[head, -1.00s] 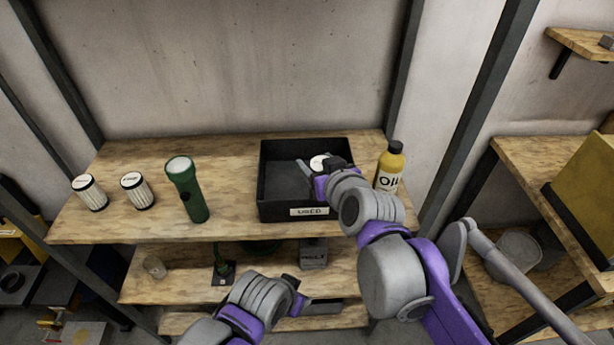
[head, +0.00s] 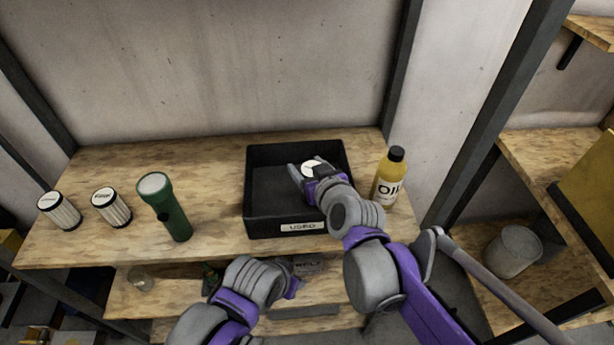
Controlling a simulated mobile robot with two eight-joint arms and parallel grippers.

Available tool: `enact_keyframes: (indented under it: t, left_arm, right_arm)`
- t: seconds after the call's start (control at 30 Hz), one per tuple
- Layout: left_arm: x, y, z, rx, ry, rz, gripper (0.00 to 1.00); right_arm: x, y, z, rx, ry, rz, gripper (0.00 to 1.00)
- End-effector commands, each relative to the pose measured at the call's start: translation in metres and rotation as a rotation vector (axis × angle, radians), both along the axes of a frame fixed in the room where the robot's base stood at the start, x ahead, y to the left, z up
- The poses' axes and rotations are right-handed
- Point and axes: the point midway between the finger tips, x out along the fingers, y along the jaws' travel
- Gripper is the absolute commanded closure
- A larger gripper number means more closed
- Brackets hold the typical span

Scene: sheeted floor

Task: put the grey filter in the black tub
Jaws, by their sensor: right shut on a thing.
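The black tub (head: 262,228) stands on the upper shelf and carries a label reading "USED". My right gripper (head: 308,172) reaches over the tub's right part and is shut on the grey filter (head: 311,167). Only the filter's pale round top shows between the fingers; its body is hidden by the gripper. I cannot tell whether it touches the tub floor. My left gripper (head: 291,287) is low in front of the shelf, away from the tub. Its fingers are mostly hidden behind its wrist.
A yellow oil bottle (head: 388,180) stands close to the tub's right side. A green flashlight (head: 167,208) stands left of the tub, with two white filters (head: 112,207) (head: 60,211) farther left. Bare wood lies between the flashlight and the tub. A grey bucket (head: 512,251) sits at right.

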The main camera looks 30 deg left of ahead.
Motion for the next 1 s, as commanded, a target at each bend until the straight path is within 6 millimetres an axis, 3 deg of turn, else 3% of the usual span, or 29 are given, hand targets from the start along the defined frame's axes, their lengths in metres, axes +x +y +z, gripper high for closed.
enact_keyframes:
  t: [0.2,0.6,0.63,0.8,1.0]
  left_arm:
    - [-0.001,0.000,-0.004,0.000,0.002,0.000,0.50]
    - [-0.002,0.000,-0.007,0.000,0.003,0.000,0.50]
    - [-0.001,0.000,-0.007,0.000,0.003,0.000,0.50]
    - [-0.001,0.000,-0.006,0.000,0.003,0.000,0.50]
    - [-0.001,0.000,-0.006,0.000,0.003,0.000,0.50]
  right_arm:
    - [0.000,0.000,-0.029,0.000,0.000,-0.001,0.93]
    - [0.000,0.000,-0.034,0.000,0.000,0.000,0.93]
    - [0.000,0.000,-0.034,0.000,0.000,0.000,0.31]
    - [0.000,0.000,-0.033,0.000,0.000,0.000,0.05]
    - [0.000,0.000,-0.033,0.000,0.000,0.000,0.05]
